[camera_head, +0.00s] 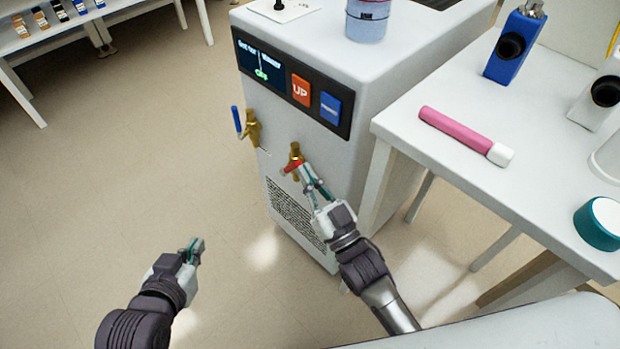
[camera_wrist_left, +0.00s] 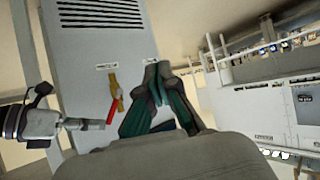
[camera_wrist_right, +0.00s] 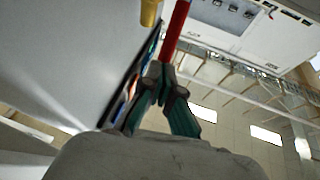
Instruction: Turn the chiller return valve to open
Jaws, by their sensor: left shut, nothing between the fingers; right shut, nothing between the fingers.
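The chiller (camera_head: 320,180) is a white cabinet with two brass valves on its front. One valve (camera_head: 253,128) has a blue handle (camera_head: 237,119); the other (camera_head: 296,152) has a red handle (camera_head: 292,167). I cannot read which is the return. My right gripper (camera_head: 305,176) is shut and empty close beside the red handle. In the right wrist view the red handle (camera_wrist_right: 177,25) rises just beyond the fingertips (camera_wrist_right: 161,80); contact is unclear. My left gripper (camera_head: 197,245) is shut and empty, held apart from the chiller. The red handle also shows in the left wrist view (camera_wrist_left: 116,106).
A white table (camera_head: 450,160) stands right of the chiller, holding a pink tube (camera_head: 455,130), a blue device (camera_head: 513,45) and a teal-sided round container (camera_head: 598,224). A blue container (camera_head: 367,20) stands on the chiller. The floor (camera_head: 120,180) at left is clear.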

